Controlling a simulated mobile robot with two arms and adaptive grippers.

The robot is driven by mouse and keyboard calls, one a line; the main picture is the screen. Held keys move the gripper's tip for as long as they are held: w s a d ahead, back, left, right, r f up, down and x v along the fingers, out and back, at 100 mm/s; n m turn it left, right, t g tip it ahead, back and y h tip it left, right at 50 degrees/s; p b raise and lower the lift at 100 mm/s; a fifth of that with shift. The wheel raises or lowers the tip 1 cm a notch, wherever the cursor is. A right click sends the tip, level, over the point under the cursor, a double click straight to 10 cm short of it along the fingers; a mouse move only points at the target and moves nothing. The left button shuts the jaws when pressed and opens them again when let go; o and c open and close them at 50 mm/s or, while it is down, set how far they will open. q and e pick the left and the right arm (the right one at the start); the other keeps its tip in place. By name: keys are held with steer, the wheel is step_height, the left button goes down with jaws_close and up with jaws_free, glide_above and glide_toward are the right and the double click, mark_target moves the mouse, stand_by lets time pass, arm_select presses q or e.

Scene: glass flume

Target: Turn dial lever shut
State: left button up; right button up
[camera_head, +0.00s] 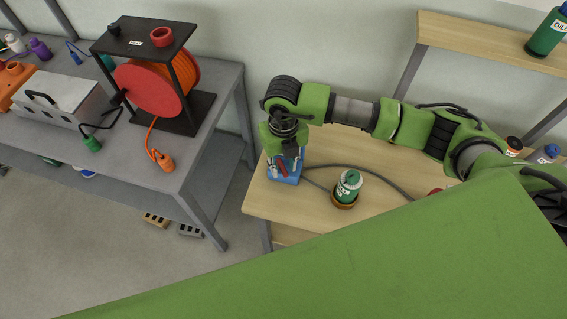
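A small blue unit (285,179) sits at the left end of the wooden bench. A red lever (283,169) stands out on it, tilted; this looks like the dial lever. My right gripper (283,162) points down right over the blue unit, its fingers around or close beside the red lever. The gripper hides the upper part of the unit and any dial markings. I cannot tell whether the fingers touch the lever or how far apart they are. My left gripper is not in view.
A grey bench on the left holds a red cable reel (150,88) and a metal box (60,98). A gap separates the benches.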

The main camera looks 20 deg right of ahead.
jaws_close()
steer(key=shift+d+f+n+b, duration=0.15)
steer(key=shift+n+b, duration=0.45)
steer(key=shift+b, duration=0.45)
steer(key=n+b, duration=0.2)
steer(key=b, duration=0.1)
steer(key=d+n+b, duration=0.1)
steer(key=n+b, duration=0.2)
steer(key=b, duration=0.1)
steer(key=w+n+b, duration=0.1)
steer(key=n+b, duration=0.1)
steer(key=b, duration=0.2)
steer(key=shift+d+n, duration=0.35)
steer(key=shift+n, duration=0.05)
steer(key=shift+w+d+n+b, duration=0.1)
steer(key=shift+d+n+b, duration=0.05)
steer(key=shift+n+b, duration=0.65)
steer(key=shift+r, duration=0.2)
